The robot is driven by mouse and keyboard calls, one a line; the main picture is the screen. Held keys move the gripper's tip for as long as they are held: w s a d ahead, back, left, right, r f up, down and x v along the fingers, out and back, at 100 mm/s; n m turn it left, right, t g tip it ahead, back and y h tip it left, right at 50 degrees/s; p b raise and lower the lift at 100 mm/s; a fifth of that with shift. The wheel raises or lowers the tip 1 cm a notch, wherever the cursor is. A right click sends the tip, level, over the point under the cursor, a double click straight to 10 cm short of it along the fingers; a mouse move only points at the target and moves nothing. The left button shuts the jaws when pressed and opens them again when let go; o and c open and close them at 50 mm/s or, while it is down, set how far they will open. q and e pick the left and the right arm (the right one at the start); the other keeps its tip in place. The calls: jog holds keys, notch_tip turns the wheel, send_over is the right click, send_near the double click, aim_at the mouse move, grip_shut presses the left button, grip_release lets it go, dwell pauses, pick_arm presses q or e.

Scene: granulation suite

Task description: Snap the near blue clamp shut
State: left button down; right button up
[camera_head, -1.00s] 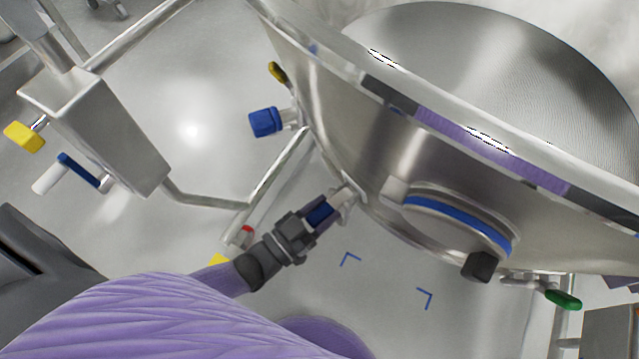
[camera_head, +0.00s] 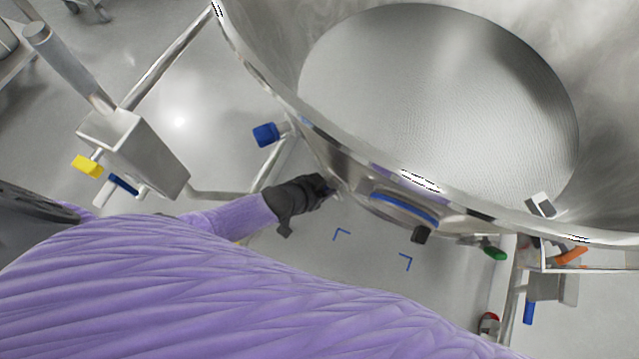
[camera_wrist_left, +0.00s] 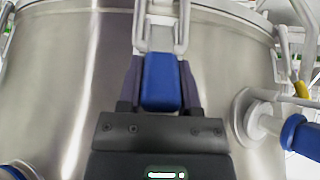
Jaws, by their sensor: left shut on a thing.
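The near blue clamp (camera_wrist_left: 161,80) shows in the left wrist view as a blue handle on a steel bracket with a metal loop above it, in front of the vessel's steel wall. My left gripper (camera_wrist_left: 160,92) is shut on the handle, one dark finger on each side. In the head view my left gripper (camera_head: 327,187) is close to the vessel's lower side, and it hides most of the clamp. Whether the clamp's loop is latched cannot be told. My right gripper is not in view.
The large open steel vessel (camera_head: 345,150) fills the upper right. A blue-handled fitting (camera_head: 265,134) sticks out left of it. A round port with a blue band (camera_head: 405,205) is right of my gripper. A steel box (camera_head: 135,150) with a yellow knob (camera_head: 87,166) stands left.

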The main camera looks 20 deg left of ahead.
pick_arm(q)
jog(key=shift+w+d+r+g+y+p, duration=0.25)
jog(key=shift+w+g+y+p, duration=0.2)
jog(key=shift+g, duration=0.45)
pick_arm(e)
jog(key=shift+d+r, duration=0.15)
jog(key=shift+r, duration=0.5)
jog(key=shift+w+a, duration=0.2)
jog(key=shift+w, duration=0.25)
